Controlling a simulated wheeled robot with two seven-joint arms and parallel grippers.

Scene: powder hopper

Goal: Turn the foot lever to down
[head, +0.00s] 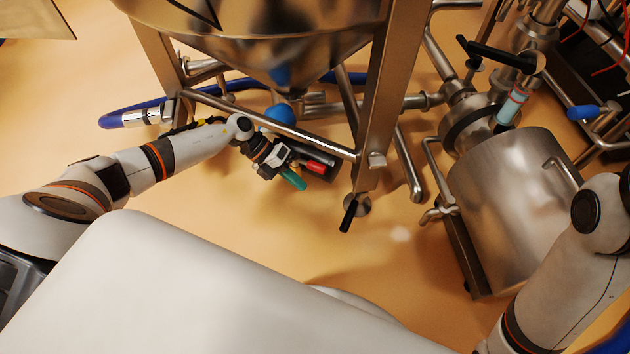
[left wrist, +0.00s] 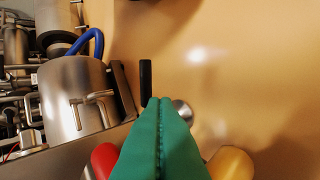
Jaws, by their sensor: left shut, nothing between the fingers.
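The foot lever (head: 348,216) is a short black handle at the round metal foot of the hopper frame's front leg. In the head view it slants from the foot toward the lower left. In the left wrist view the lever (left wrist: 146,80) stands out just beyond my fingertips, beside the round metal foot (left wrist: 183,113). My left gripper (head: 296,181) has green fingers, shut and empty, to the left of the lever and apart from it in the head view. The left gripper (left wrist: 160,100) hides part of the foot in the wrist view. My right gripper is out of view.
The steel hopper (head: 250,35) hangs in its frame above my left forearm. The frame's lower crossbar (head: 270,125) runs close to my left wrist. A steel cylindrical vessel (head: 515,210) stands at the right. The tan floor in front of the lever is clear.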

